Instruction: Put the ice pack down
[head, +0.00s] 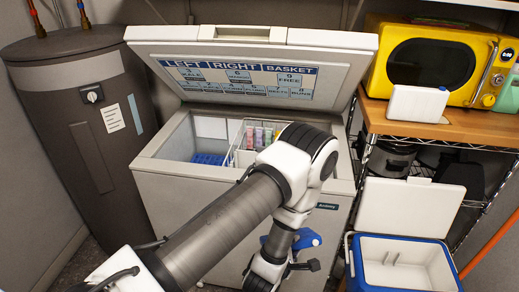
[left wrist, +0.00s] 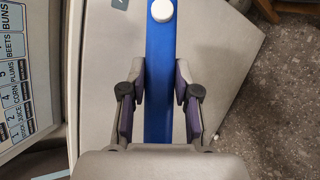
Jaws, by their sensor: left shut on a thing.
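My left gripper (head: 292,262) is in front of the freezer, partly hidden behind my own arm. It is shut on a blue ice pack (head: 308,238), of which only a small part shows in the head view. In the left wrist view the blue ice pack (left wrist: 160,60) is a narrow blue strip between the two fingers (left wrist: 160,98), with a round white cap at its far end. A white pack with a blue cap (head: 417,104) stands on the wooden shelf. My right gripper is not in view.
The chest freezer (head: 165,185) stands open; its raised lid (head: 335,60) carries a label chart. Blue and coloured items lie inside. An open blue-and-white cooler (head: 400,240) stands at right. A yellow microwave (head: 430,62) sits on the wooden shelf (head: 460,128). A grey tank (head: 85,130) is at left.

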